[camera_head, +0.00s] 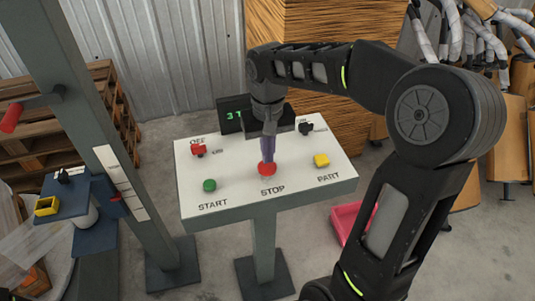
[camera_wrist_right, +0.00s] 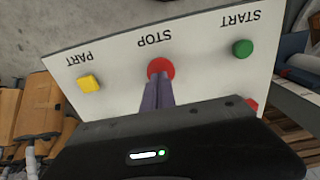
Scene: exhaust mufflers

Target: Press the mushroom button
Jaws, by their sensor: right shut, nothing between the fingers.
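The red mushroom button (camera_head: 267,169) sits at the front middle of the white control panel (camera_head: 235,184), above the label STOP. In the right wrist view the red button (camera_wrist_right: 161,69) shows just beyond the fingertips. My right gripper (camera_head: 268,158) is shut and empty, pointing down at the button. Its fingertips (camera_wrist_right: 158,84) overlap the button's edge in both views; I cannot tell whether they touch it. My left gripper is not in view.
The panel also has a green START button (camera_head: 209,185), a yellow PART button (camera_head: 321,160), a red OFF switch (camera_head: 198,150), a black knob (camera_head: 305,128) and a display (camera_head: 233,114). A grey post (camera_head: 92,120) stands left. A pink bin (camera_head: 350,222) lies right.

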